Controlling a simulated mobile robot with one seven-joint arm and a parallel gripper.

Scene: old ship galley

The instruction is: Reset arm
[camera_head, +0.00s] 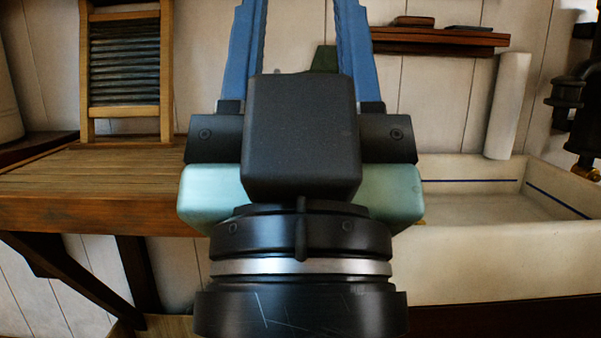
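My gripper (300,52) fills the middle of the head view, pointing up and away from the camera. Its two blue fingers stand wide apart at the top of the picture. Their tips run out of the frame at the top edge. Nothing shows held in the visible part of the gap. A dark green thing (325,58) shows between the fingers, behind the gripper's black housing, and is mostly hidden.
A wooden slatted drainboard (95,175) lies left, with a washboard (125,70) upright on it. A white sink (510,260) is at right, with a pale roll (508,105) above its back edge. A wooden shelf (440,42) hangs on the plank wall, and a dark pump (568,95) stands far right.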

